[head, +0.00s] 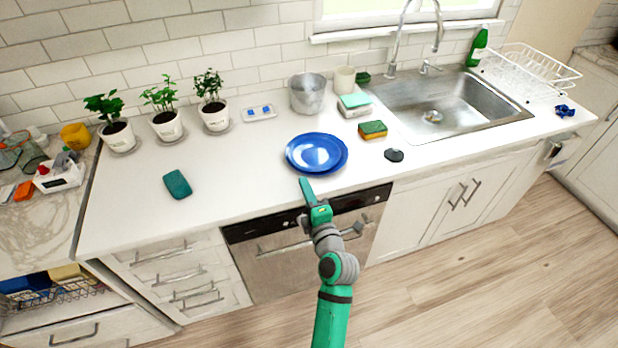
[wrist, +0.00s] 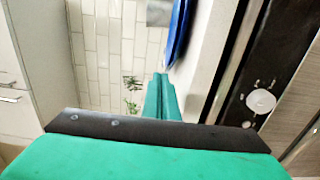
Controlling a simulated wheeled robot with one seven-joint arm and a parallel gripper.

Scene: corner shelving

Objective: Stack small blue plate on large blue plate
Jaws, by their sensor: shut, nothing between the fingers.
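The small blue plate (head: 314,152) lies on the large blue plate (head: 339,164) near the front of the white counter, left of the sink. The small plate sits a little off centre, and the large plate's rim shows mainly at the right and lower edge. In the wrist view a blue plate edge (wrist: 179,30) shows at the top. My gripper (head: 305,184) is shut and empty, just in front of the plates by the counter's front edge; its closed fingers also show in the wrist view (wrist: 161,82).
A sponge (head: 372,130) and a dark round object (head: 393,155) lie right of the plates. A metal pot (head: 307,94) stands behind them. Several potted plants (head: 165,125) stand at the back left. A teal item (head: 177,184) lies left; the counter between it and the plates is clear.

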